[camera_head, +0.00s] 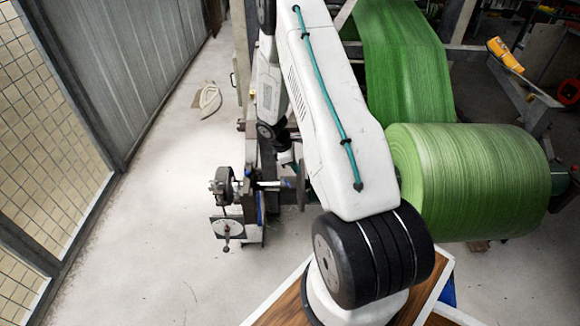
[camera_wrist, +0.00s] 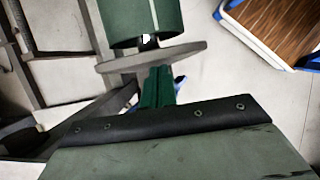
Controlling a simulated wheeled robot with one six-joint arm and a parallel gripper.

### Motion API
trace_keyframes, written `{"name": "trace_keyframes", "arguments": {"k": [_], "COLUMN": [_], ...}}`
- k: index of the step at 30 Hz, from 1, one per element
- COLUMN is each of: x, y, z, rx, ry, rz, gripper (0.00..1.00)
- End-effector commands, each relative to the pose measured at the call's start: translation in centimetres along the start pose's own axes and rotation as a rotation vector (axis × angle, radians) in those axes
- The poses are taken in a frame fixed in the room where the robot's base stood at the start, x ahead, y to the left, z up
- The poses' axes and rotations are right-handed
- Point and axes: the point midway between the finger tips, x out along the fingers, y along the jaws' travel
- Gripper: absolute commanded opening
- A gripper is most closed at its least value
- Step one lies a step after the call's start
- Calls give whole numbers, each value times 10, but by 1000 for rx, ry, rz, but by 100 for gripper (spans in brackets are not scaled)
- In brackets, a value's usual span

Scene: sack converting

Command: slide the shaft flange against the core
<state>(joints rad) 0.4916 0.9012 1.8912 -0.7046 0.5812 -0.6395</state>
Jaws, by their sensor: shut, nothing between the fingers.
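In the wrist view, the shaft flange (camera_wrist: 185,53) is a grey disc on a short shaft. Beyond it is the end of a dark green cylinder (camera_wrist: 118,22), apparently the core or its roll. A gap with a bit of shaft shows between them. My gripper (camera_wrist: 160,69) has its green fingers shut and empty, with the tips at the near edge of the flange; I cannot tell whether they touch. In the head view, the flange (camera_head: 301,186) is a dark disc on the shaft, left of the green roll (camera_head: 475,180). My arm hides the core's near end.
A shaft stand (camera_head: 252,215) with a bearing and crank stands left of the flange. Green web (camera_head: 405,60) runs behind the roll. A wooden-topped pallet or table (camera_head: 280,312) lies in front; its top also shows in the wrist view (camera_wrist: 280,30).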

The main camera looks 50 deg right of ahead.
Motion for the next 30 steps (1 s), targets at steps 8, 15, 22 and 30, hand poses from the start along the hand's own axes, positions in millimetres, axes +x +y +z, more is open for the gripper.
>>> {"name": "trace_keyframes", "arguments": {"k": [8,15,22,30], "x": [1,12,13,9], "y": [0,0,0,-1], "z": [2,29,33,23], "rx": [1,3,4,2], "ry": [0,0,-3,-3], "rz": [0,-1,-3,-3], "gripper": [0,0,0,0]}}
